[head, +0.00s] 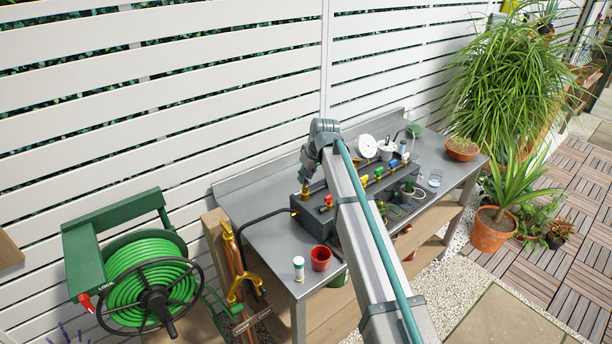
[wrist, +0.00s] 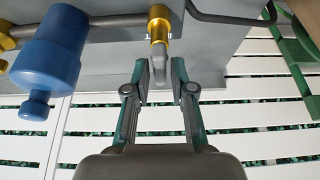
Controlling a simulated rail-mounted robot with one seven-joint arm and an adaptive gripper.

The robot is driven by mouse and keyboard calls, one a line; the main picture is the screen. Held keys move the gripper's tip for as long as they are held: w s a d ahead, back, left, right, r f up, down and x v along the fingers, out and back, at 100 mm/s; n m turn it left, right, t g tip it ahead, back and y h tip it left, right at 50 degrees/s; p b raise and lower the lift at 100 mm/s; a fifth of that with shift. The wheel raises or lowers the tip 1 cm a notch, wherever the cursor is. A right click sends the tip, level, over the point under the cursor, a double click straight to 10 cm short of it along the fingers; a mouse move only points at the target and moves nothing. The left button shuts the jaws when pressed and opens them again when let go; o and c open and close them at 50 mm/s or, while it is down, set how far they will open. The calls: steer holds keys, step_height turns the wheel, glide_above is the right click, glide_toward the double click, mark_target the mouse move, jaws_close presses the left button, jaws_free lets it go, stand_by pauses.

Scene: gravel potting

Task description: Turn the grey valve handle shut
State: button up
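The grey valve handle (wrist: 161,65) shows in the wrist view, pointing down from a brass valve body (wrist: 159,22). My gripper (wrist: 161,82) is open, with one finger on each side of the handle's lower end. Narrow gaps seem to show between the handle and both fingers, so I see no clear grip. In the head view my gripper (head: 305,177) is at the near left end of the dark manifold box, above a brass fitting (head: 305,194). The grey handle cannot be made out there.
A large blue knob (wrist: 48,52) is left of my gripper in the wrist view. The grey bench (head: 270,238) carries a red pot (head: 321,258) and a white bottle (head: 298,268). Red, yellow and blue valves line the manifold box. A green hose reel (head: 145,280) stands left.

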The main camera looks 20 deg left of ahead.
jaws_close()
steer(key=shift+m, duration=0.3)
steer(key=m+t+h+b, duration=0.1)
steer(key=m, duration=0.2)
steer(key=shift+a+b, duration=0.15)
steer(key=shift+b, duration=0.15)
steer(key=m+h, duration=0.1)
steer(key=m, duration=0.1)
steer(key=m+t+b, duration=0.1)
steer(key=m, duration=0.1)
steer(key=shift+a+m+h, duration=0.1)
steer(key=shift+m+h, duration=0.3)
steer(key=m+h+b, duration=0.2)
steer(key=m, duration=0.3)
steer(key=shift+a+m, duration=0.1)
steer(key=shift+m, duration=0.2)
steer(key=shift+m+h+b, duration=0.5)
steer(key=shift+m+h, duration=0.3)
steer(key=shift+m, duration=1.1)
steer(key=shift+g, duration=0.3)
steer(key=shift+o, duration=2.3)
jaws_free()
